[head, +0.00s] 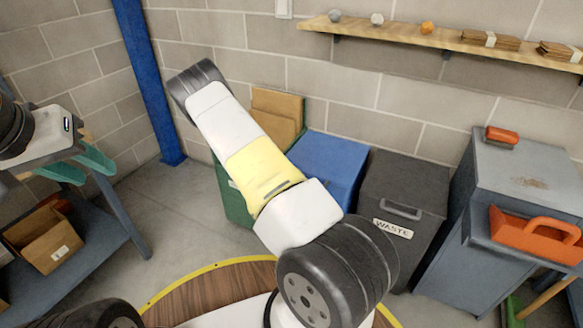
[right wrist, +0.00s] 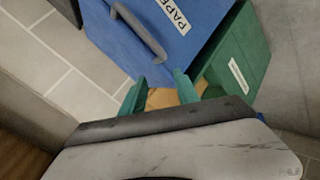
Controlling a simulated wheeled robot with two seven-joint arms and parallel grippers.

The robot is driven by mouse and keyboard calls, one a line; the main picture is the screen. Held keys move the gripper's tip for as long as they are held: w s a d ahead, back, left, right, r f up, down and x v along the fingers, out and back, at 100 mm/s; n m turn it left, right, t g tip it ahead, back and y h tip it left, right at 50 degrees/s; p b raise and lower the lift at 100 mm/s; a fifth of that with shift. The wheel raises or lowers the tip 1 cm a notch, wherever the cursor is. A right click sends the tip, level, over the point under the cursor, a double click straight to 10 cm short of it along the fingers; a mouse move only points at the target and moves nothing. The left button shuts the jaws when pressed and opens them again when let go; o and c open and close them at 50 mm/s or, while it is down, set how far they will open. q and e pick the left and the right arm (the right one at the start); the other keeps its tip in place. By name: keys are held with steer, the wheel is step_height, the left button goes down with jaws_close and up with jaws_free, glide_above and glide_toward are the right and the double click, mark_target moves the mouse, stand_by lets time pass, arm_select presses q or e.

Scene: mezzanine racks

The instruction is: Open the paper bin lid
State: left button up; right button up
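The blue paper bin (head: 330,160) stands by the wall in the head view, partly hidden behind my right arm; its lid looks shut. In the right wrist view the blue lid (right wrist: 110,42) shows a grey bar handle (right wrist: 140,32) and a cut-off "PAPE" label. My right gripper (right wrist: 159,90) is open, its two teal fingers apart near the blue edge, with nothing held; I cannot tell whether they touch it. In the head view this gripper is hidden behind my arm. My left gripper (head: 78,166) is open and empty at the far left.
A green bin (right wrist: 243,55) holding cardboard (head: 277,118) stands left of the blue bin. A dark waste bin (head: 405,195) stands right of it. A grey cabinet (head: 530,175) with an orange tote (head: 535,235) is further right. A blue-grey bench (head: 95,245) stands left.

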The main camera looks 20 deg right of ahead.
steer(key=s+d+f+n+t+h, duration=0.3)
steer(key=s+d+f+n+h, duration=0.15)
steer(key=d+f, duration=0.2)
steer(key=shift+n, duration=0.55)
steer(key=x, duration=0.5)
steer(key=f+x, duration=0.1)
steer(key=x, duration=0.2)
steer(key=shift+w+a, duration=0.25)
steer(key=shift+w, duration=0.05)
steer(key=shift+y, duration=0.25)
jaws_close()
